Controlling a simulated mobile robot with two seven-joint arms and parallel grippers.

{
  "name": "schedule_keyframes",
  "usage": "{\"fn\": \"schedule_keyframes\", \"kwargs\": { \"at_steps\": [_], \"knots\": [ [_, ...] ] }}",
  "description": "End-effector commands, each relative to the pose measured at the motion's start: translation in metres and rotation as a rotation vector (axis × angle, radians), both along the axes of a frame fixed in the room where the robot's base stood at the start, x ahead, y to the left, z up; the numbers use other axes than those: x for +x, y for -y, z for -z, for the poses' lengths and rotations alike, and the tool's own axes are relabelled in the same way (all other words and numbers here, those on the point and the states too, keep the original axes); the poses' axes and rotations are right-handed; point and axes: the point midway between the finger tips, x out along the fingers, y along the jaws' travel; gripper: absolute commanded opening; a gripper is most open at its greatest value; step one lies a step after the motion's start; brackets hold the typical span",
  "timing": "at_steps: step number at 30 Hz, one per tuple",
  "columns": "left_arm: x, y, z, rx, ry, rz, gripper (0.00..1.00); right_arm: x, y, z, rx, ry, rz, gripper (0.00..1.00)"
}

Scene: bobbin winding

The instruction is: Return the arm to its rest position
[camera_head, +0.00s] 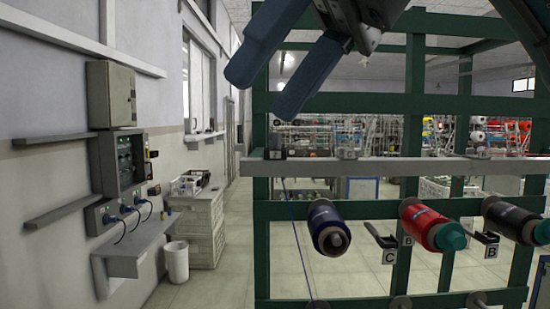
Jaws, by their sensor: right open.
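My right gripper (264,90) comes in from the top of the view with its two blue fingers apart. It is open and nothing is between the fingers. It appears in front of the upper left of the green rack (335,103), well above the bobbins in the picture. On the rack are a dark blue bobbin (322,218), a red bobbin (421,222) with a teal core end, and a black bobbin (510,216) with a teal end at the right edge. An empty holder (380,236) shows between the blue and red bobbins. My left gripper is not in view.
A grey rail (400,167) crosses the rack. A thin blue thread hangs at its left. On the left wall are an electrical box (112,95) and a shelf (135,250). A white bin (176,262) stands by pale crates (198,225). The floor left of the rack is clear.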

Motion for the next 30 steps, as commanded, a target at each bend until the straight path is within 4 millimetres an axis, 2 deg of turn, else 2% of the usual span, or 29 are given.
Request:
{"fn": "schedule_keyframes", "kwargs": {
  "at_steps": [3,9,15,20,23,26,29,30],
  "knots": [
    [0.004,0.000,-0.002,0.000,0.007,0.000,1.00,0.013,-0.021,0.027,0.133,-0.148,-0.099,0.46],
    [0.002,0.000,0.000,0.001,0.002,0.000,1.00,0.032,-0.050,0.065,0.466,-0.464,-0.222,0.46],
    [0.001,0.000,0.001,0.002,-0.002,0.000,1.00,0.063,-0.057,0.095,0.850,-0.792,-0.210,0.46],
    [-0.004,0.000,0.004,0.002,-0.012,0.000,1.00,0.102,-0.047,0.128,1.159,-1.043,-0.089,0.46],
    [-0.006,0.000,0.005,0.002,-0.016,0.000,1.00,0.130,-0.034,0.159,1.342,-1.192,0.038,0.46],
    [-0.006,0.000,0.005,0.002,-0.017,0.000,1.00,0.156,-0.017,0.200,1.511,-1.331,0.203,0.46],
    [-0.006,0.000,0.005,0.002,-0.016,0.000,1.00,0.179,0.003,0.252,1.660,-1.457,0.408,0.46],
    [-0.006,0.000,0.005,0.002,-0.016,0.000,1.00,0.186,0.011,0.276,1.713,-1.504,0.504,0.46]
  ]
}}
